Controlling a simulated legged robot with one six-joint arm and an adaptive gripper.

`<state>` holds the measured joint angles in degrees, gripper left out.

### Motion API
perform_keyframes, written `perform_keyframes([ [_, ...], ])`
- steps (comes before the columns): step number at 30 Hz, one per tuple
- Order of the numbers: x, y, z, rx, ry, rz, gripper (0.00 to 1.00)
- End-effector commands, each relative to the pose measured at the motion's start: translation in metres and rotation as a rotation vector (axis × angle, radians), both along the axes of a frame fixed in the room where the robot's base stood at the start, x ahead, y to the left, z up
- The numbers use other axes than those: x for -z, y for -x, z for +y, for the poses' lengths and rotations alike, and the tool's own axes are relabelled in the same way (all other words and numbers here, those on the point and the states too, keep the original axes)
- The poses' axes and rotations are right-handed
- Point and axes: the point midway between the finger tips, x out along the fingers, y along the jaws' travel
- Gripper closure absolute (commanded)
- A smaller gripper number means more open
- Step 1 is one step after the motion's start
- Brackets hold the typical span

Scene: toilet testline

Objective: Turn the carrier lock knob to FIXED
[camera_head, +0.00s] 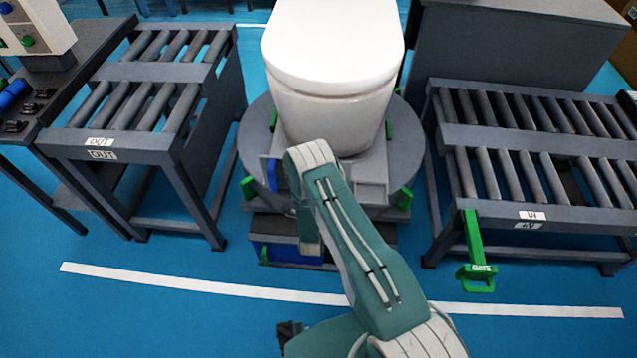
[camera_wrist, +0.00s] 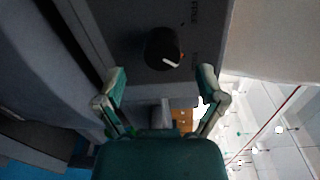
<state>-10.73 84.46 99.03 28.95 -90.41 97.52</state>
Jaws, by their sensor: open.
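The carrier lock knob (camera_wrist: 162,48) is a round black knob with a white pointer mark, on a dark grey panel (camera_wrist: 130,20) in the wrist view. The mark points toward the lower right of the picture. Small dark lettering stands beside the knob, too dim to read surely. My gripper (camera_wrist: 161,80) is open, with one finger on each side and just below the knob in the picture. The fingers appear apart from the knob, and nothing is between them. In the head view, my arm hides the gripper and the knob.
A white toilet (camera_head: 335,70) stands on a carrier over a round grey turntable (camera_head: 253,140) with green clamps. Roller conveyors stand left (camera_head: 110,150) and right (camera_head: 500,210). A green GATE handle (camera_head: 477,250) sticks out at the right conveyor's front. Blue floor in front is clear.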

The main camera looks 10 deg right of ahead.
Motion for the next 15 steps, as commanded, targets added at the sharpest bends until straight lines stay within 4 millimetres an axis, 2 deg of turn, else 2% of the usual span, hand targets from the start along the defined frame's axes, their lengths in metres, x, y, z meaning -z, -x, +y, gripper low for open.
perform_keyframes([
  [3,0.0,0.025,0.009,-0.004,0.002,0.004,0.11],
  [9,-0.001,0.061,0.021,-0.002,0.001,0.004,0.11],
  [15,-0.002,0.078,0.025,0.001,-0.001,0.002,0.11],
])
